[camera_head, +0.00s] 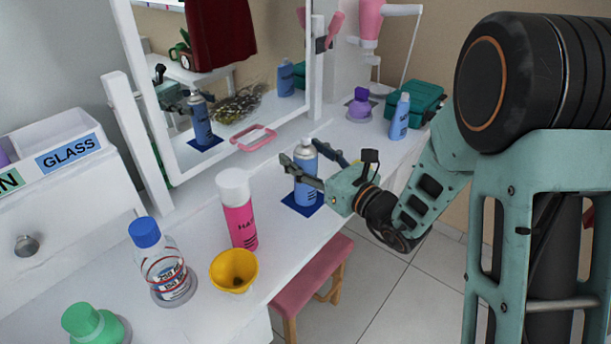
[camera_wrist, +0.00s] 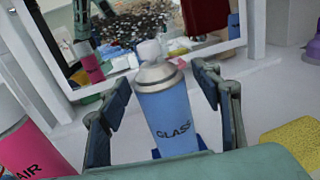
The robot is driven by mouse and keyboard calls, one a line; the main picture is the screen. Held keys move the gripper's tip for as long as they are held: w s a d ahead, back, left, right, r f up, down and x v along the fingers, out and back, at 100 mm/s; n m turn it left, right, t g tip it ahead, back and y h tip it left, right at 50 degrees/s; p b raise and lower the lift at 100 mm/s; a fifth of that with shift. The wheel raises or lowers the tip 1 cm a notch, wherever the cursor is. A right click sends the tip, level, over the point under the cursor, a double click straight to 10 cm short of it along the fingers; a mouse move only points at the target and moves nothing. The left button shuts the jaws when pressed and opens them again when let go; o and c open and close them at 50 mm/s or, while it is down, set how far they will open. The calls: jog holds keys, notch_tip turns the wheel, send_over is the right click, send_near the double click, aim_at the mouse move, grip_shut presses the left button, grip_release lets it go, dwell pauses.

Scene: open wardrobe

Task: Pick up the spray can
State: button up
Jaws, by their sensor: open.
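The blue spray can (camera_head: 306,188) with a white-grey top stands upright on a dark blue square mat (camera_head: 296,207) on the white tabletop. In the wrist view the blue can (camera_wrist: 168,112) reads GLASS and appears tilted by the camera angle. My gripper (camera_head: 309,165) is open, with one finger on each side of the can. In the wrist view my gripper (camera_wrist: 165,85) shows gaps between the can and both fingers, so I see no grip. Its lower part is hidden by my gripper in the wrist view.
A pink HAIR can (camera_head: 240,215), a yellow cup (camera_head: 234,270) and a clear blue-capped bottle (camera_head: 160,262) stand left of the can. A mirror (camera_head: 225,80) rises behind. A yellow sponge (camera_wrist: 292,145) lies right. Another blue bottle (camera_head: 400,118) stands farther right.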

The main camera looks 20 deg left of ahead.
jog(key=shift+c, duration=0.6)
grip_shut()
jog(key=shift+r, duration=0.15)
